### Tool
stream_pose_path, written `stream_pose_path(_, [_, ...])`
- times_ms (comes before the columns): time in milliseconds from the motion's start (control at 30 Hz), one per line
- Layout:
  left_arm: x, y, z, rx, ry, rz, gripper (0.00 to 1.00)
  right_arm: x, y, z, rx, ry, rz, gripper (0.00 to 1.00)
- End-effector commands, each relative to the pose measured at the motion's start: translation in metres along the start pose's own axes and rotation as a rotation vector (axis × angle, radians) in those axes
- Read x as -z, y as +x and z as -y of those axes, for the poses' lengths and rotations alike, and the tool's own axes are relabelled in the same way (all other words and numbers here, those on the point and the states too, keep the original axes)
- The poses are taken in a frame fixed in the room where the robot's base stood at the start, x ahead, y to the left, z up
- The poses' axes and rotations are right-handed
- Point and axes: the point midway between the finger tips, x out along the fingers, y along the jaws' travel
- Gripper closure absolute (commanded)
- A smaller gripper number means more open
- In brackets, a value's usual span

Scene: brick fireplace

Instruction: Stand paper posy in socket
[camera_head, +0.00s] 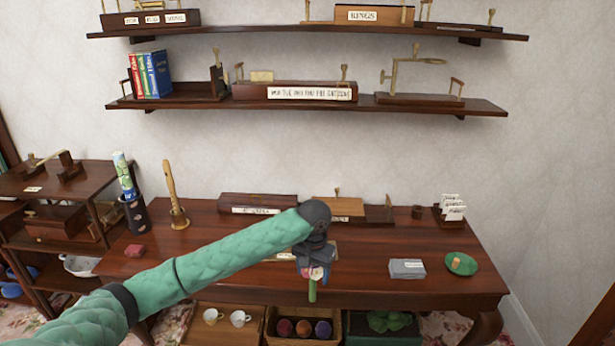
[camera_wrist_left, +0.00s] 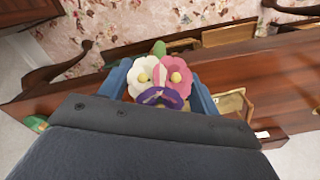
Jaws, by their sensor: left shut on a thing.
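The paper posy (camera_head: 316,273) hangs in front of the table's front edge, its green stem (camera_head: 312,291) pointing down. In the left wrist view the posy (camera_wrist_left: 160,78) shows a white, a pink and a purple flower with yellow centres and a bit of green leaf. My left gripper (camera_head: 313,262) is shut on it, with blue fingers on both sides in the left wrist view. A small dark brown round holder (camera_head: 417,212), possibly the socket, stands at the back of the table, right of the gripper and apart from it. My right gripper is not in view.
Open crates stand below. Two shelves hang above. Bare tabletop lies right of my gripper.

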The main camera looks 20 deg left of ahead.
Motion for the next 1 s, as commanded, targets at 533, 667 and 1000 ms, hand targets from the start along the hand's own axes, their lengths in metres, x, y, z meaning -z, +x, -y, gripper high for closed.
stream_pose_path(533, [0.208, -0.123, 0.084, -0.004, 0.496, 0.0, 0.6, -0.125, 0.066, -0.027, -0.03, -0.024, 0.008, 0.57])
stream_pose_path(667, [0.232, -0.141, 0.096, -0.009, 0.58, 0.002, 0.6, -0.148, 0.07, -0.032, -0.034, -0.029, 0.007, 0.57])
stream_pose_path(1000, [0.245, -0.15, 0.103, -0.012, 0.639, 0.004, 0.6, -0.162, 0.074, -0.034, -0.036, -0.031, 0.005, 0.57])
